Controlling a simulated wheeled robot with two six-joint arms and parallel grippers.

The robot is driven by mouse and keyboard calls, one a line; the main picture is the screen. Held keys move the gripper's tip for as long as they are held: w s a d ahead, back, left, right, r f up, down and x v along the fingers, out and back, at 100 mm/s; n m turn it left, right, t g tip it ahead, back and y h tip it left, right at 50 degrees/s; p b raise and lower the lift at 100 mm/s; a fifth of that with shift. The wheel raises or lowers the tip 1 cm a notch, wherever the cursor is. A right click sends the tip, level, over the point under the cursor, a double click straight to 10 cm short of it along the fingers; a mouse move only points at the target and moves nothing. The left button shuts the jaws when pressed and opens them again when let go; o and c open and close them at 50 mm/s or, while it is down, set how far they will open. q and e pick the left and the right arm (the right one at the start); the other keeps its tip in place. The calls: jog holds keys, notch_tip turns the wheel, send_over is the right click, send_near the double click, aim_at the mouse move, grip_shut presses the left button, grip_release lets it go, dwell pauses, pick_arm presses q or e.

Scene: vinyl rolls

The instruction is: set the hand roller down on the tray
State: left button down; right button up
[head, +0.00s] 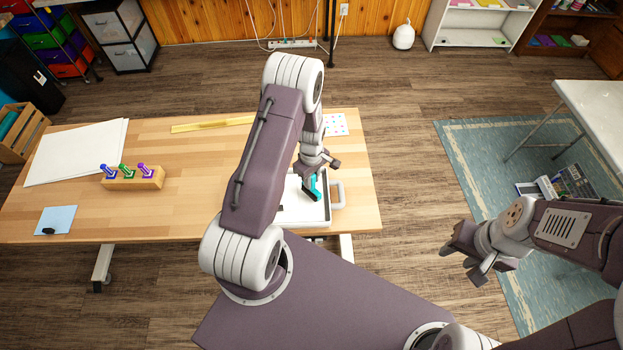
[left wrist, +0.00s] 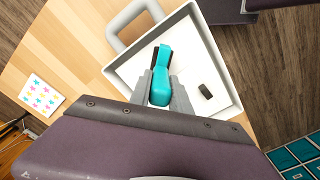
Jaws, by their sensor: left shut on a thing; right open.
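The teal hand roller (head: 314,188) is held in my left gripper (head: 314,175) over the white tray (head: 318,223). In the left wrist view, the teal handle of the hand roller (left wrist: 160,88) lies between the two grey fingers of the left gripper (left wrist: 161,92), with a dark part beyond it. The white tray (left wrist: 225,85) surrounds it in that picture. I cannot tell whether the roller touches the tray floor. My right gripper (head: 465,258) is open and empty, away from the table, over the floor.
A small black object (left wrist: 205,91) lies in the tray, beside the roller. A card with coloured marks (head: 335,124) lies behind the tray. A wooden block with coloured tools (head: 132,179), white sheets (head: 75,150) and a yellow strip (head: 212,124) lie further left. The table between is bare.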

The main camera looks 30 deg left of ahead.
pick_arm(q)
jog(key=shift+f+b, duration=0.55)
jog(key=shift+f, duration=0.1)
jog(key=shift+f, duration=0.15)
grip_release()
dwell(0.5)
jog(key=shift+r+p, duration=3.45)
jog(key=shift+r, duration=1.15)
jog(key=shift+f, duration=0.15)
